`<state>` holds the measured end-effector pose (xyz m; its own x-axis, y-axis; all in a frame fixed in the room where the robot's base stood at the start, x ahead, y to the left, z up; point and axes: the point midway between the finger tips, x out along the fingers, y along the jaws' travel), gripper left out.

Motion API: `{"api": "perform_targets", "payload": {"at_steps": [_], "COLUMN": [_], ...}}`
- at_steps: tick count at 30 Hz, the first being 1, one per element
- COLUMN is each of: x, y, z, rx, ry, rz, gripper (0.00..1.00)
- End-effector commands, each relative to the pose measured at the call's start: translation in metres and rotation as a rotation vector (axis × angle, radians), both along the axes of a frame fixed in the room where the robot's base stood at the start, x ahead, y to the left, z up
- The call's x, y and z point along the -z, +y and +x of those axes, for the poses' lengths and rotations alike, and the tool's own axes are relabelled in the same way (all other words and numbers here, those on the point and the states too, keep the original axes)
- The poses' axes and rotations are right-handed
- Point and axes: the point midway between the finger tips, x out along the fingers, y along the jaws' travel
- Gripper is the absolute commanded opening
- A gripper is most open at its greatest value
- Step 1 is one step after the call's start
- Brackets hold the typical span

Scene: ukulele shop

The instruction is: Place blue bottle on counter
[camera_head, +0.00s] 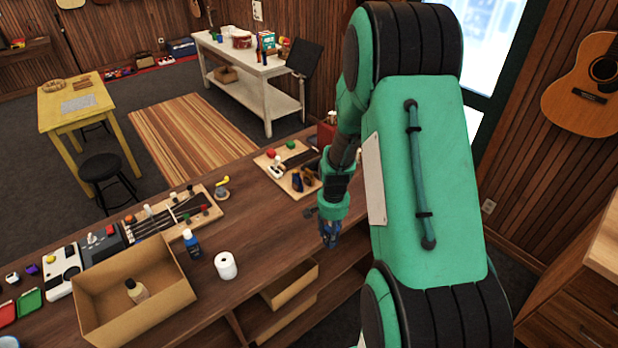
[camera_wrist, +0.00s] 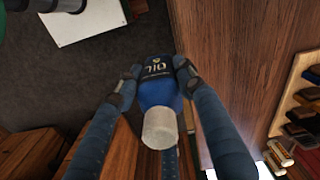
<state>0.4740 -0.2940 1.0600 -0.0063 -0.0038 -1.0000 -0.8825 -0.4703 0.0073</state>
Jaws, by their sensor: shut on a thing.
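My gripper (camera_head: 329,236) is shut on a blue bottle, which shows clearly in the wrist view (camera_wrist: 156,92) between the two fingers. The bottle has a dark label with "OIL" on it and a white cap (camera_wrist: 160,128) pointing toward the camera's lower side. In the head view the held bottle is mostly hidden by the fingers. My gripper is near the front edge of the wooden counter (camera_head: 258,222); the gap between bottle and counter cannot be judged. A second blue bottle (camera_head: 192,244) stands upright on the counter, left of my gripper.
A white roll (camera_head: 226,266) stands by the second bottle. A cardboard box (camera_head: 178,300) holding a small bottle is at the left. A board with tools (camera_head: 284,182) lies behind my gripper. Bare counter lies between the roll and my gripper. Open shelves with a box are below.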

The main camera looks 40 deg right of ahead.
Motion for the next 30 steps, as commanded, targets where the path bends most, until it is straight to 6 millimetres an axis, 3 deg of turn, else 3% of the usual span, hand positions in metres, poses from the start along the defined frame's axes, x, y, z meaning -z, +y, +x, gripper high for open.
{"api": "perform_targets", "payload": {"at_steps": [11, 30], "x": [0.002, 0.011], "y": [-0.012, -0.064], "z": [0.019, 0.103], "rx": [0.000, 0.000], "ry": [0.000, 0.000], "rz": [0.001, 0.000], "gripper": [0.07, 0.07]}}
